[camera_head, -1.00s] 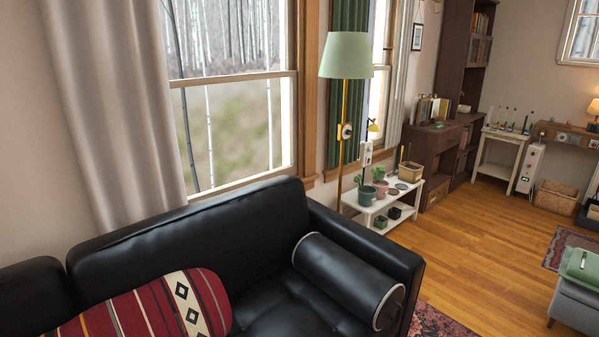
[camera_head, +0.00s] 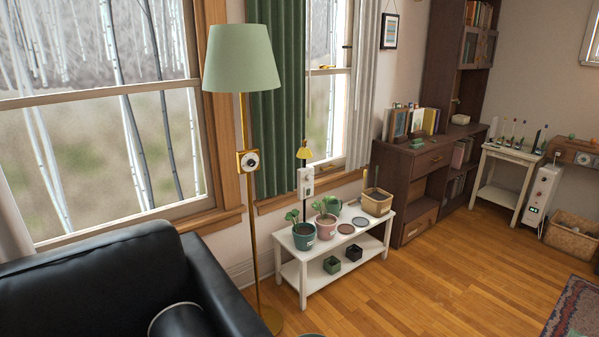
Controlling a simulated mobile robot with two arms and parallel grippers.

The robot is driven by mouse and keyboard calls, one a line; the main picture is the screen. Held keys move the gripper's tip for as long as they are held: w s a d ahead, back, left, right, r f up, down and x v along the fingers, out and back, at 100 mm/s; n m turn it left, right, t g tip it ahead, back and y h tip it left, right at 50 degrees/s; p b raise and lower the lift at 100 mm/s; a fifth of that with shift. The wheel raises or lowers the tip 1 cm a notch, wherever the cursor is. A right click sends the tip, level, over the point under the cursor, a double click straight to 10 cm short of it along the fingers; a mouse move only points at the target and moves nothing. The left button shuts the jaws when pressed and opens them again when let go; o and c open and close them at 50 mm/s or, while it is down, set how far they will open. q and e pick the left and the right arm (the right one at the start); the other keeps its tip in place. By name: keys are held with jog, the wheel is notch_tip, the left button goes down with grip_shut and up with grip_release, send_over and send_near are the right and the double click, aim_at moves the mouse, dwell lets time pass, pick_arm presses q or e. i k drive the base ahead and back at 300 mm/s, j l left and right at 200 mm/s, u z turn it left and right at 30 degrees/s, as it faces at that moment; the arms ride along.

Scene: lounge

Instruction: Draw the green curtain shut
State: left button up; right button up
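The green curtain (camera_head: 279,110) hangs in folds at the left side of the far window (camera_head: 327,110), partly behind the floor lamp's shade. It is bunched to one side, and much of the window glass beside it is uncovered. A pale grey-white curtain (camera_head: 378,75) hangs at the right side of the same window. Neither of my grippers is in view.
A floor lamp (camera_head: 242,58) with a green shade stands before the curtain. A low white plant bench (camera_head: 292,250) with potted plants stands under the window. A black sofa (camera_head: 110,290) fills the lower left.

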aim_at(291, 28)
jog(key=i+l, duration=1.05)
jog(key=l, duration=0.2)
jog(key=i+l, duration=1)
jog(key=l, duration=0.2)
jog(key=u, duration=0.05)
